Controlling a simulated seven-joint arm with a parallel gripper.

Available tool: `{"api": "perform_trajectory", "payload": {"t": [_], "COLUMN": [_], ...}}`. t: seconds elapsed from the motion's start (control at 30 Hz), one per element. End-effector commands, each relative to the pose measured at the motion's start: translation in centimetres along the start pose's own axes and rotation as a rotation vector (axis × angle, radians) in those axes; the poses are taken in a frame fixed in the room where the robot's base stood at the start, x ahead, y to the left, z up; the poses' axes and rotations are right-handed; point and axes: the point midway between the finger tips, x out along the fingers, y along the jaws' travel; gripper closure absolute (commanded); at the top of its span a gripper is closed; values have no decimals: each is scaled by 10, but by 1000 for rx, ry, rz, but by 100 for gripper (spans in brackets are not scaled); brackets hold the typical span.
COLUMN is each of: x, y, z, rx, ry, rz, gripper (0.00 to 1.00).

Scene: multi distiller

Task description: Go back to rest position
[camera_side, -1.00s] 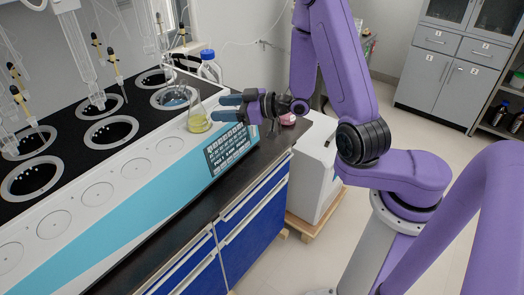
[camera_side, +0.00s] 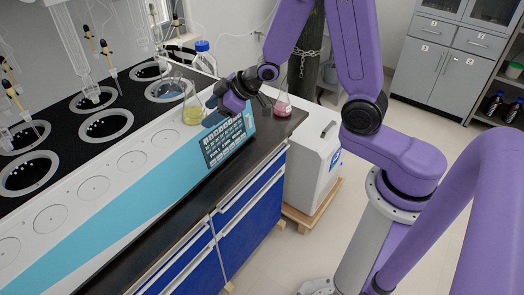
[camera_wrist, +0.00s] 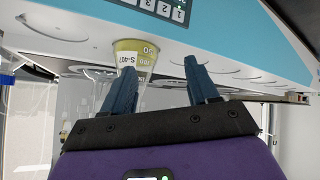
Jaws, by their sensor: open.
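My gripper (camera_side: 212,104) is above the right end of the white and blue distiller (camera_side: 150,190), just right of a flask with yellow liquid (camera_side: 193,114). The flask stands upright on the distiller's top near its front right corner. In the wrist view my gripper (camera_wrist: 163,82) shows two dark blue fingers spread apart with nothing held between them. There the yellow flask (camera_wrist: 133,60), with a label reading S-407, appears inverted. It lies behind the left finger, which covers part of it; I cannot tell the gap between them.
A flask with pink liquid (camera_side: 283,108) stands on the dark bench top (camera_side: 262,140), right of my gripper. A blue-capped bottle (camera_side: 204,58) stands behind the distiller. Glassware (camera_side: 75,45) hangs over the heating wells at left. A chained dark cylinder (camera_side: 306,60) stands behind.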

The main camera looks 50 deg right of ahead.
Motion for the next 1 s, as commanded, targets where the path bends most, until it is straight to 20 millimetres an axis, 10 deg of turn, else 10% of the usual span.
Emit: {"api": "perform_trajectory", "payload": {"t": [0.47, 1.0], "x": [-53, -162], "y": [-54, -122], "z": [18, 74], "rx": [-99, -229], "ry": [-229, -500], "rz": [-99, -259], "gripper": [41, 41]}}
